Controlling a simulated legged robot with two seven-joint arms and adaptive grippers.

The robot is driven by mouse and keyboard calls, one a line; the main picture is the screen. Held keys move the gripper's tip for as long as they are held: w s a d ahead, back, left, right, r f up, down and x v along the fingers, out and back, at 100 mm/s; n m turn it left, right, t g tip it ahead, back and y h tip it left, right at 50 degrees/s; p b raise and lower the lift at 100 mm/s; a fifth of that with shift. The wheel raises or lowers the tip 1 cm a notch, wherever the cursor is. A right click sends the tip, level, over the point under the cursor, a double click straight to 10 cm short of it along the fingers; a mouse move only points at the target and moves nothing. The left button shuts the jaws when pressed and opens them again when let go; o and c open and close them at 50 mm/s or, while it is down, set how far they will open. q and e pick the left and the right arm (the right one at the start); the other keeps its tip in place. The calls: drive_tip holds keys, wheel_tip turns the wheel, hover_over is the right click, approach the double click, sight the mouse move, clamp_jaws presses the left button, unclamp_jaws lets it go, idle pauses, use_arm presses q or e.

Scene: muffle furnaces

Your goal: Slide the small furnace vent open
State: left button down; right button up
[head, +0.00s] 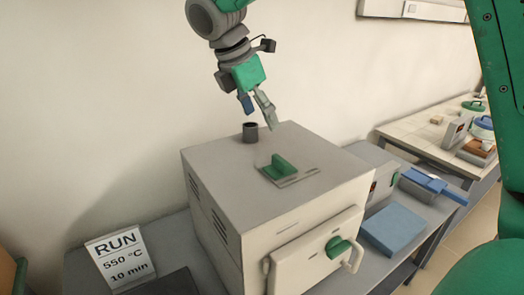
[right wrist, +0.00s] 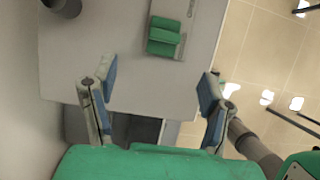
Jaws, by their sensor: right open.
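The small furnace (head: 225,160) is a pale grey box on the bench. Its vent slider is a green block (head: 279,166) on a flat slotted plate (head: 296,180) on the furnace top. In the right wrist view the green slider (right wrist: 163,36) lies beyond my fingertips, near the top middle. My right gripper (head: 258,110) is open and empty, above the back of the furnace top and apart from the slider. Its two spread fingers also show in the right wrist view (right wrist: 158,82). My left gripper is not in view.
A short dark chimney (head: 250,132) stands on the furnace top near the gripper. The front door has a green knob (head: 338,247) and a handle. A sign (head: 120,258) stands left, a blue block (head: 393,230) right. A tiled table (head: 425,125) stands behind right.

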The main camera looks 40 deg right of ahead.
sight(283, 158)
drive_tip(key=x, duration=0.8)
drive_tip(key=s+x, duration=0.1)
drive_tip(key=x, duration=0.4)
drive_tip(key=shift+f, duration=0.1)
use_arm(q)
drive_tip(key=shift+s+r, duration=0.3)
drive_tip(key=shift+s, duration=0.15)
use_arm(e)
drive_tip(key=shift+w+d+f, duration=0.1)
drive_tip(key=shift+w+f, duration=0.05)
drive_tip(key=shift+f, duration=0.1)
